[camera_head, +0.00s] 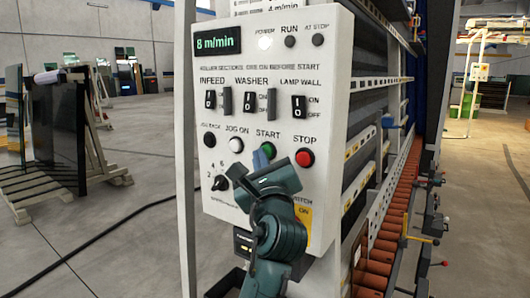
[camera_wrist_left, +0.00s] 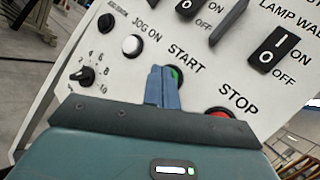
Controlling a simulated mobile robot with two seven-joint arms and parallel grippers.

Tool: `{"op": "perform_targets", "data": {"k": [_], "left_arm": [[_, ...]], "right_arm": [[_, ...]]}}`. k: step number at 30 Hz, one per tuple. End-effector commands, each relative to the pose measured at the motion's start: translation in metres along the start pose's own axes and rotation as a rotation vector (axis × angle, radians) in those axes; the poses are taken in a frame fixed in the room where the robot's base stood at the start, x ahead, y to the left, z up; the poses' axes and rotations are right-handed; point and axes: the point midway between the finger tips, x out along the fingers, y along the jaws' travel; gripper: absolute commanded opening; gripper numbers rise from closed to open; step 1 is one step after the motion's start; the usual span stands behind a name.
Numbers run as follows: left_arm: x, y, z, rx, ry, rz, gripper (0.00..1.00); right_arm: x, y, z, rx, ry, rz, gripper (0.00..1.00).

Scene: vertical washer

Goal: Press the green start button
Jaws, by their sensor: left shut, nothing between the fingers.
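The green START button (camera_head: 269,149) is on the white control panel (camera_head: 320,80), below its START label. In the left wrist view only part of the green button (camera_wrist_left: 177,76) shows beside the fingertips. My left gripper (camera_head: 259,159) is shut and empty, with its blue-grey fingers together and pointing at the panel. In the left wrist view the tips of my left gripper (camera_wrist_left: 163,71) overlap the left and lower part of the button. I cannot tell whether they touch it. My right gripper is in neither view.
The red STOP button (camera_head: 304,157) is just right of START, and the white JOG ON button (camera_head: 236,145) is to its left. A black dial (camera_head: 220,183) sits lower left. Three black switches are above. A roller conveyor (camera_head: 398,215) runs along the panel's right side.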

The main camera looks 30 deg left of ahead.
Motion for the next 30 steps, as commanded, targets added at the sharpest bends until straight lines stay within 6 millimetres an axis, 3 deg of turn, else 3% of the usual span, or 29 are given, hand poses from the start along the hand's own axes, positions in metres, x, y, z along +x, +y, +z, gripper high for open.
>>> {"op": "perform_targets", "data": {"k": [30], "left_arm": [[0.0054,-0.0041,-0.0035,0.001,0.000,-0.001,0.00]], "right_arm": [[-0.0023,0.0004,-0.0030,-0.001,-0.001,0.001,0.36]]}}
